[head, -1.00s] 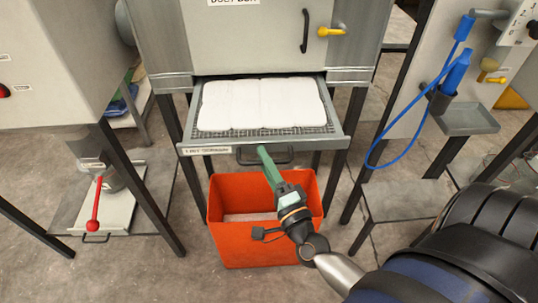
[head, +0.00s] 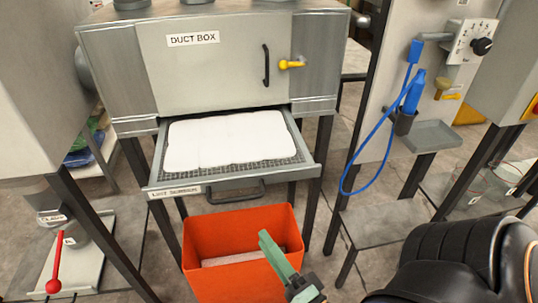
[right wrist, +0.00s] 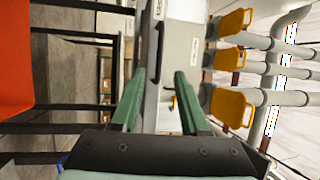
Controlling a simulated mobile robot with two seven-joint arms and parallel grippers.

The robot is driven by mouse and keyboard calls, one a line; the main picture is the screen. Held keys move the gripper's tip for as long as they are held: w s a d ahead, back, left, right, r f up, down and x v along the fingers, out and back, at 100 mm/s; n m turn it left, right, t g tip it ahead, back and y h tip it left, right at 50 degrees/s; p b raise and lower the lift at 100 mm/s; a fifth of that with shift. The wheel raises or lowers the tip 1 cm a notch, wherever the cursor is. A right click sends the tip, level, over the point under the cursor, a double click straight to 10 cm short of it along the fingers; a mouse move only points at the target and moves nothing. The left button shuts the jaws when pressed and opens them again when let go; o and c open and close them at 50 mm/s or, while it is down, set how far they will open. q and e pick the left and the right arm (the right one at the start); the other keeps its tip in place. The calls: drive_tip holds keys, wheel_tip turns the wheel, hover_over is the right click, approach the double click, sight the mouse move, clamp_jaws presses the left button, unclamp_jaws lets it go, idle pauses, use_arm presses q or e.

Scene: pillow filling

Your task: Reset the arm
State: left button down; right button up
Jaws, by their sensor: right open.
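My right gripper (head: 276,256) has green fingers and shows edge-on in the head view, in front of the orange bin and apart from the drawer handle. In the right wrist view its two fingers (right wrist: 160,102) stand apart with nothing between them. My right arm comes in from the lower right. My left gripper is out of view.
The duct box (head: 215,60) has its drawer (head: 295,172) pulled out, with a white pad (head: 230,138) on the mesh. The orange bin (head: 200,240) stands below. A blue hose (head: 378,150) hangs at right; a red-handled lever (head: 54,268) is at left.

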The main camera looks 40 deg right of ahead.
idle(0.5)
drive_tip(key=w+a+f+n+g+y+p, duration=0.25)
drive_tip(key=a+f+n+g+y, duration=0.4)
drive_tip(key=n, duration=0.65)
drive_tip(key=s+f+n+g+h+p, duration=0.1)
drive_tip(key=s+f+n+g, duration=0.2)
drive_tip(key=f+n, duration=0.5)
wheel_tip(320, 180, down, 5)
drive_tip(key=shift+s+a+f+g, duration=0.15)
drive_tip(key=shift+s+g, duration=0.15)
drive_tip(key=shift+g, duration=0.25)
